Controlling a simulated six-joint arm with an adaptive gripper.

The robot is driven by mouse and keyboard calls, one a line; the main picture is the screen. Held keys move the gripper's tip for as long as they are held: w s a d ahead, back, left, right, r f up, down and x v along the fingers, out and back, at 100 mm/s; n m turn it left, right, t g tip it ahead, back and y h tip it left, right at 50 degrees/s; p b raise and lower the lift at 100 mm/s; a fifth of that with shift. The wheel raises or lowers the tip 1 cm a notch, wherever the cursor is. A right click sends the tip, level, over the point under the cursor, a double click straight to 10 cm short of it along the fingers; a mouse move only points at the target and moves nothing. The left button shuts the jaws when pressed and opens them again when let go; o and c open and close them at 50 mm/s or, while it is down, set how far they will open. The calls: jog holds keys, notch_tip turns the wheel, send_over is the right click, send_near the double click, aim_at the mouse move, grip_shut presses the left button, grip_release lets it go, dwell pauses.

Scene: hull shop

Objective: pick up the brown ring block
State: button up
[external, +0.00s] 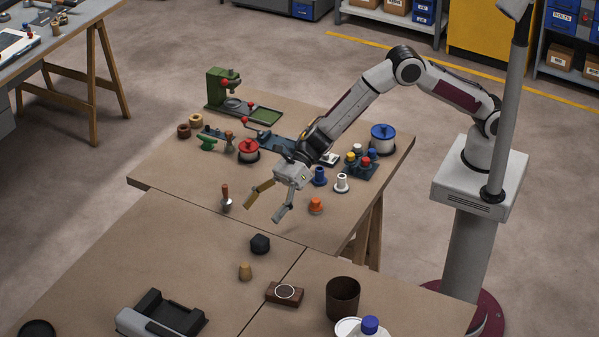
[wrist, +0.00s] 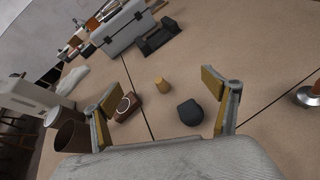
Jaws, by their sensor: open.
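The brown ring block (external: 285,293) is a dark brown block with a pale ring on its top. It lies on the front table, left of a brown cup. It also shows in the wrist view (wrist: 126,106), close beside the left finger in the picture. My gripper (external: 263,203) is open and empty, above the back table near its front edge, behind and above the ring block and apart from it. In the wrist view my gripper (wrist: 166,108) has its fingers spread wide.
A black block (external: 260,244) and a tan peg (external: 245,271) stand near the ring block. The brown cup (external: 343,298) and a blue-capped white bottle (external: 370,327) are to its right. A grey-black holder (external: 162,315) is at front left. An orange piece (external: 316,205) stands right of my gripper.

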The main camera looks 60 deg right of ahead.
aim_at(285, 289)
jog(key=s+a+f+n+g, duration=0.2)
jog(key=s+f, duration=0.1)
jog(key=s, duration=0.1)
jog(key=s+a+f+n+g, duration=0.1)
jog(key=s+a+f+n, duration=0.1)
jog(key=s+f+n, duration=0.1)
jog(key=s+a+f+n+g, duration=0.2)
jog(key=s+a+f+n, duration=0.1)
jog(key=s, duration=0.3)
jog(key=shift+s+f+g+y, duration=0.15)
jog(key=shift+f+y, duration=0.05)
jog(key=shift+f, duration=0.25)
jog(key=shift+s+f+g+y, duration=0.15)
jog(key=shift+f+y, duration=0.05)
jog(key=shift+f, duration=0.25)
jog(key=shift+a, duration=0.1)
jog(key=shift+x, duration=1.2)
jog(key=shift+a+f, duration=0.1)
jog(key=shift+a, duration=0.05)
jog(key=shift+x, duration=2.45)
jog(key=shift+w, duration=0.1)
jog(key=c, duration=1.2)
